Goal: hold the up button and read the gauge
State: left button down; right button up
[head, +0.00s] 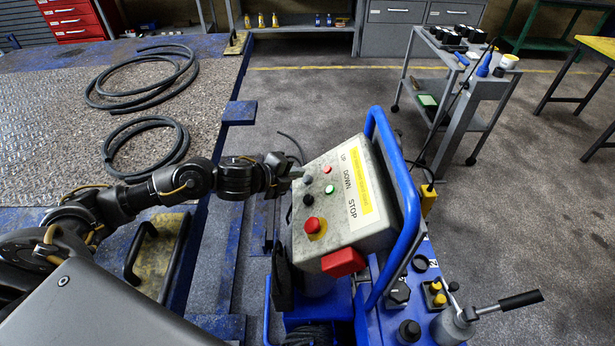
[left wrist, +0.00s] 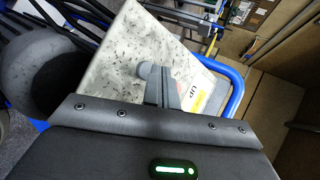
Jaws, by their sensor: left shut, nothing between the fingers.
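A speckled grey control box (head: 343,226) with UP, DOWN and STOP labels stands tilted on a blue machine. Its up button (head: 308,180) is a small dark button in the UP row, beside a red lamp (head: 327,169). My left gripper (head: 297,173) is shut and empty, with its fingertips at the box's upper left edge, right by the up button. I cannot tell whether they touch it. In the left wrist view the closed fingers (left wrist: 160,82) lie over the panel near the UP label (left wrist: 193,88) and hide the button. I cannot make out a gauge face. My right gripper is not in view.
A black down button (head: 308,200), green lamp (head: 329,189) and red stop knob (head: 314,225) sit lower on the panel. A blue tube frame (head: 403,190) runs along the box's right side. Black hoses (head: 140,80) lie on the platform. A grey cart (head: 470,110) stands behind.

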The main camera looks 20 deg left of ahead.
pick_arm(q)
jog(key=r+p, duration=0.1)
jog(key=s+a+r, duration=0.1)
jog(key=a+r+p, duration=0.1)
jog(key=shift+s+a+r+p, duration=0.2)
jog(key=shift+a+r+p, duration=0.05)
jog(key=shift+r+p, duration=0.1)
dwell(1.6)
